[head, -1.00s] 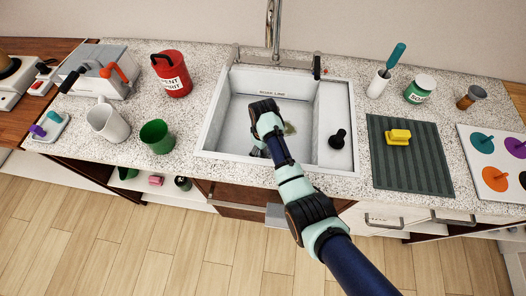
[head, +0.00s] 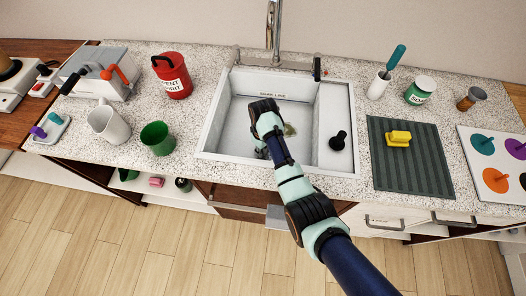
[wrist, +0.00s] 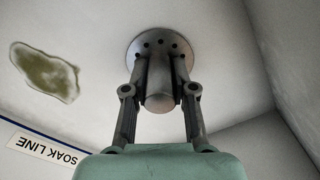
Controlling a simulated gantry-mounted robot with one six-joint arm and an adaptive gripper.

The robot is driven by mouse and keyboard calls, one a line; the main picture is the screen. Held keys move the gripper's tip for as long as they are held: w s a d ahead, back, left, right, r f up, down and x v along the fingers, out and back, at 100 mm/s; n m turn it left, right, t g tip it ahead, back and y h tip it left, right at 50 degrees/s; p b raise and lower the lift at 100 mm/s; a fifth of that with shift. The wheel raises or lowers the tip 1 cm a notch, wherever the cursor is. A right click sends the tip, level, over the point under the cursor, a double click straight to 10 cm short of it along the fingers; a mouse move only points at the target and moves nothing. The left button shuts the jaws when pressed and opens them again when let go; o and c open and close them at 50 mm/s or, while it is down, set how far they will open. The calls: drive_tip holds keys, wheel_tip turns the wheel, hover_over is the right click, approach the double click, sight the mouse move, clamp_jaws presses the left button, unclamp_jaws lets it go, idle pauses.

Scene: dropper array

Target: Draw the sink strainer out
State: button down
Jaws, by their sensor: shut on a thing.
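The sink strainer (wrist: 160,90) is a grey metal piece with a round, holed flange and a thick knob. In the wrist view it sits against the pale basin floor, and I cannot tell whether a gap lies under the flange. My gripper (wrist: 160,74) is shut on its knob, one finger on each side. In the head view my arm reaches down into the white sink (head: 222,115) and hides the strainer and most of the gripper.
A greenish stain (head: 291,129) marks the basin floor. A black knobbed piece (head: 338,140) rests on the sink's right ledge. The faucet (head: 274,30) rises behind. A green cup (head: 157,138) stands left of the sink and a ribbed mat (head: 410,170) lies right.

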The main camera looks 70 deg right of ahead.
drive_tip(key=shift+s+a+r+p, duration=0.25)
drive_tip(key=shift+r+p, duration=0.15)
drive_tip(key=shift+p, duration=0.5)
drive_tip(key=shift+r+p, duration=2.05)
drive_tip(key=shift+p, duration=0.05)
